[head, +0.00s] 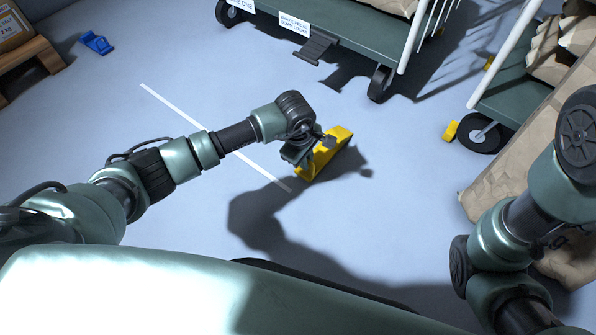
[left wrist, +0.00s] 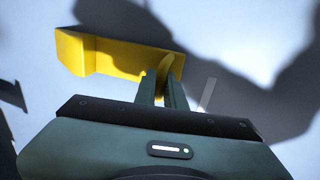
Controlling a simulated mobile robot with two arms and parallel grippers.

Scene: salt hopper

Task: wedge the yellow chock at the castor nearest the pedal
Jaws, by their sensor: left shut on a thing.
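The yellow chock (head: 336,150) is in my left gripper (head: 314,149), in the middle of the head view. In the left wrist view, the gripper's two fingers (left wrist: 164,88) are shut on one end of the chock (left wrist: 110,54). Its shadow lies to the right on the floor; its exact height is hard to tell. The dark brake pedal (head: 317,47) hangs at the near edge of the green trolley (head: 355,38). The castor nearest the pedal (head: 380,82) stands to its right, beyond the chock. My right arm shows at right, but its gripper does not.
Another castor (head: 228,12) is left of the pedal. A second trolley (head: 508,98) at right has a castor (head: 481,134) with a yellow piece (head: 450,130) beside it. A blue object (head: 96,43) lies at upper left. Floor between chock and pedal is clear.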

